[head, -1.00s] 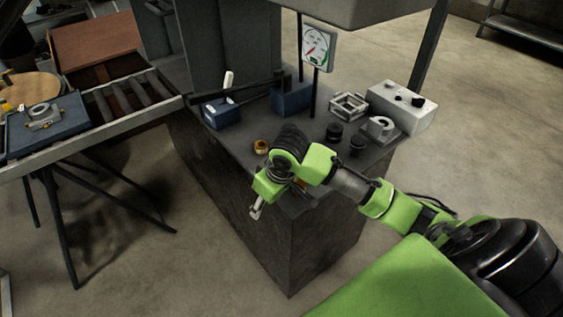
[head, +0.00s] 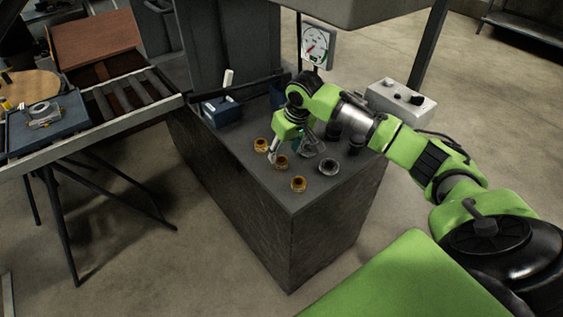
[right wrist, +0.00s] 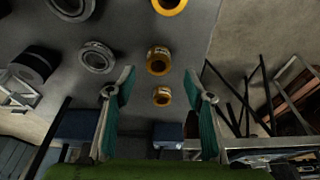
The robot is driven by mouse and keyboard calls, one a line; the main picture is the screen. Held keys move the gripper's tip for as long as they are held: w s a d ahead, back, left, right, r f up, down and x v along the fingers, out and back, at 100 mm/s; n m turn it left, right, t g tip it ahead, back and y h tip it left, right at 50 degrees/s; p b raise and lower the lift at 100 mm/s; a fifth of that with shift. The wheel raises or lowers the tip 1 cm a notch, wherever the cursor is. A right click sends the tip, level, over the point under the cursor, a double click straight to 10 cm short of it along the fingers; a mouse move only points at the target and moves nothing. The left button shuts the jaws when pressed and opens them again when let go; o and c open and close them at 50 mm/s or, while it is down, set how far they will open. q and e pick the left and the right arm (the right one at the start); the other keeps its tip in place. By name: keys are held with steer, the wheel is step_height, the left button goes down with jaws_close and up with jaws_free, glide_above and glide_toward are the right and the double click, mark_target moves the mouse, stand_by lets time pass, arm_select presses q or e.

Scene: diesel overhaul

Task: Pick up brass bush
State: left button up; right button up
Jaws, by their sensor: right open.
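Three brass bushes stand on the dark bench top in the head view: one at the back left (head: 261,145), a middle one (head: 281,162) and one near the front corner (head: 298,184). My right gripper (head: 289,154) is open and empty above the bench, close to the middle bush. In the right wrist view its teal-padded fingers (right wrist: 158,80) are spread wide. A brass bush (right wrist: 158,60) appears between the fingertips, a smaller-looking one (right wrist: 162,96) lies beyond, and a third (right wrist: 169,5) is cut by the top edge. My left gripper is not in view.
Steel rings stand close to the right of the bushes, including one near the bench edge (head: 329,167). Black round parts (right wrist: 33,65) lie farther off. A white box (head: 401,103), a dial gauge (head: 318,45) and a blue block (head: 222,112) stand behind.

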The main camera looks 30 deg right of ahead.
mark_target(282, 160)
steer(key=shift+p+x, duration=0.6)
steer(key=shift+x, duration=2.35)
steer(key=shift+d, duration=0.15)
steer(key=c, duration=1.2)
